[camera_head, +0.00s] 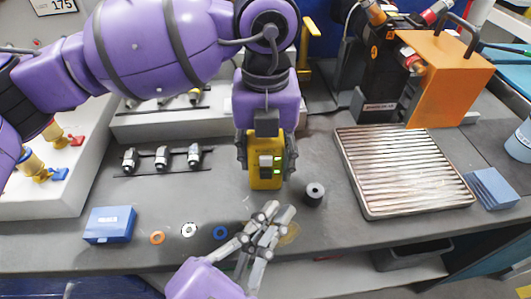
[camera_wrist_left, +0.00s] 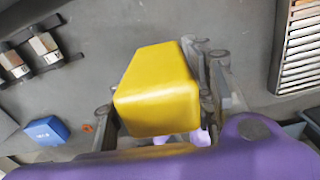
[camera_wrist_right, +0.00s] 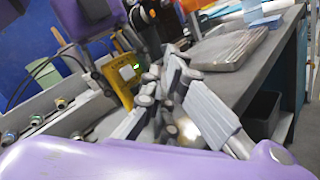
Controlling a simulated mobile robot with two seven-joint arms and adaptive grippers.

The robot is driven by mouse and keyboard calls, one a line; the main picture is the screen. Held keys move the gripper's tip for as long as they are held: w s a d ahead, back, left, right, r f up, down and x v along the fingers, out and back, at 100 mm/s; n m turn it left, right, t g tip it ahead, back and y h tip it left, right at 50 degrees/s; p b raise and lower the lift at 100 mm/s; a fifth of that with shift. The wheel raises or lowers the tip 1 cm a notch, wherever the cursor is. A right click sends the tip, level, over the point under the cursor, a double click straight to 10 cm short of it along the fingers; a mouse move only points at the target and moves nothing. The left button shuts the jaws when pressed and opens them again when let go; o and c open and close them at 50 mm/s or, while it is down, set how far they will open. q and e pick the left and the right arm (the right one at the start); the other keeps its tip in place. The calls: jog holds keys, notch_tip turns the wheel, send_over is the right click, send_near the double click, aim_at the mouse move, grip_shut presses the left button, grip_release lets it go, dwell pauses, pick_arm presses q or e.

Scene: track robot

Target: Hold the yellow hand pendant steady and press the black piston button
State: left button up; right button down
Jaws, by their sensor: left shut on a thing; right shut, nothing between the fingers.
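The yellow hand pendant (camera_head: 262,182) is upright between the fingers of my left gripper (camera_head: 266,152), above the grey bench. Its front has a pale grey block (camera_head: 265,163) and small green lights. In the left wrist view the pendant (camera_wrist_left: 157,95) fills the space between the fingers. My right gripper (camera_head: 271,212) is shut and empty, lower in the head view and apart from the pendant. In the right wrist view the pendant (camera_wrist_right: 120,88) is left of its fingertips. I cannot make out a black piston button on the pendant.
A ribbed metal tray (camera_head: 400,205) and orange box (camera_head: 440,85) are at right. A blue box (camera_head: 110,224) and small rings (camera_head: 189,230) lie along the front left.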

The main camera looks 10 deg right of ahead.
dwell(0.3)
pick_arm(q)
jog(key=o, duration=1.6)
jog(key=shift+o, duration=0.2)
notch_tip(320, 180, up, 12)
